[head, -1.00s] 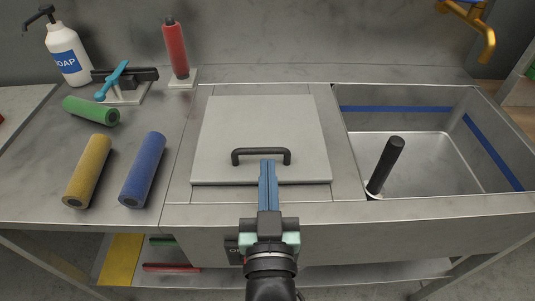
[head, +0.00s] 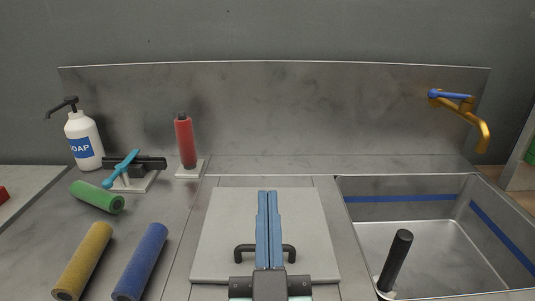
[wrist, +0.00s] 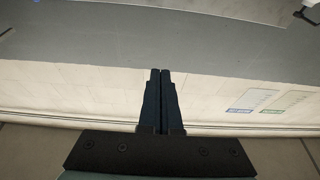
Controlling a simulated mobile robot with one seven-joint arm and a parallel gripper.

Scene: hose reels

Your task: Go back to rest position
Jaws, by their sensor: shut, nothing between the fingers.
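My gripper (head: 269,194) is in the lower middle of the head view. Its two blue fingers are together with nothing between them and point up in the picture. It overlaps a square grey lid (head: 225,222) with a dark bar handle (head: 244,251). The handle is partly hidden behind the fingers, and I cannot tell how far apart they are. In the wrist view the closed dark fingers (wrist: 160,72) stand before a pale tiled surface (wrist: 60,92).
Left of the lid lie green (head: 97,197), yellow (head: 83,262) and blue (head: 140,262) rollers. Behind them stand a soap bottle (head: 84,140), a blue-handled tool (head: 121,167) and a red cylinder (head: 185,143). At right is a sink (head: 420,250) with a black upright handle (head: 396,260) and an orange tap (head: 462,108).

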